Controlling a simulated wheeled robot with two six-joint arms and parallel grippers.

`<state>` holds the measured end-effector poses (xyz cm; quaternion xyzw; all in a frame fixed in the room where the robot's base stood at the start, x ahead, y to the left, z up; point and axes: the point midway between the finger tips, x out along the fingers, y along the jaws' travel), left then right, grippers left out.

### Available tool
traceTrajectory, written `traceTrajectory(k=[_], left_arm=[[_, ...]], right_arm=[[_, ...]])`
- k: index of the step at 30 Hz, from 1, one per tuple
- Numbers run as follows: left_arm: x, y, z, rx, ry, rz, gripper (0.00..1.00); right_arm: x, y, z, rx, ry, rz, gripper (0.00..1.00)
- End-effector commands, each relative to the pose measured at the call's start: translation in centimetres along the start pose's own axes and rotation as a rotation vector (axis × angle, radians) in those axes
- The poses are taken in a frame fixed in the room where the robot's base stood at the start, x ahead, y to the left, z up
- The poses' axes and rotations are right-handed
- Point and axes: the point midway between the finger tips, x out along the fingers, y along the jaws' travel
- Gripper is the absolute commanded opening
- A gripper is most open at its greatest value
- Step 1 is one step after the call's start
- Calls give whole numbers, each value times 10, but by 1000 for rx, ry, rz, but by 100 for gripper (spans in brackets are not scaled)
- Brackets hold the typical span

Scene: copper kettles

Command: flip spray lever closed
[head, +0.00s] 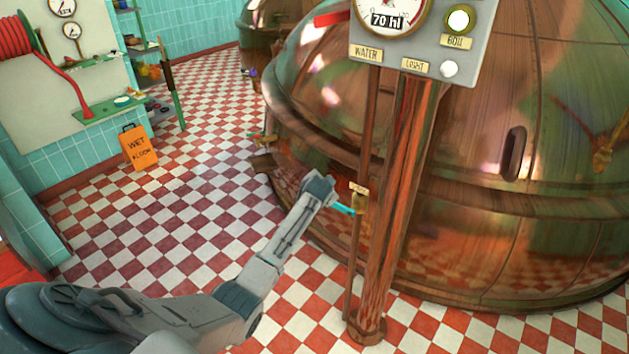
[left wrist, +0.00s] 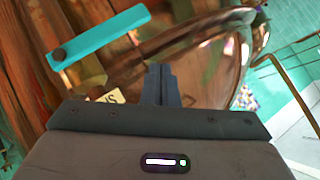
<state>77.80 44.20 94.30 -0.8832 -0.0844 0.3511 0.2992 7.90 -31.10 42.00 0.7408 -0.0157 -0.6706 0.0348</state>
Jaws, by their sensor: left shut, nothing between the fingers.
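The spray lever (head: 344,209) is a short turquoise bar at the thin copper pipe beside the column. In the left wrist view the lever (left wrist: 98,37) is a flat turquoise bar with a dark round pivot near its left end, slanting up to the right. A small cream tag (left wrist: 110,97) with partly hidden lettering is below it. My left gripper (left wrist: 158,82) is shut and empty, its fingertips apart from the lever in the picture, below and right of it. In the head view the left arm's end hides part of the lever's surroundings. My right gripper is in neither view.
A thick copper column (head: 398,200) stands right of the lever, with a gauge panel (head: 425,45) above. The big copper kettle (head: 480,190) fills the right. An orange wet-floor sign (head: 139,147) stands on the checkered floor (head: 150,235), open at left.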

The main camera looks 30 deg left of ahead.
Motion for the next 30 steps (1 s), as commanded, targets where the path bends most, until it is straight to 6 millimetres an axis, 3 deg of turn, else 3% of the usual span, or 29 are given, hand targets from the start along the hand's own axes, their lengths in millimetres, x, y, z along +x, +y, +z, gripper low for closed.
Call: traceTrajectory(k=[13, 30], left_arm=[[-56, -27, 6, 0, 3, -3, 0], [-64, -31, 6, 0, 2, -2, 0]], right_arm=[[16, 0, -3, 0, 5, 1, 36], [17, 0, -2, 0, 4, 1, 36]])
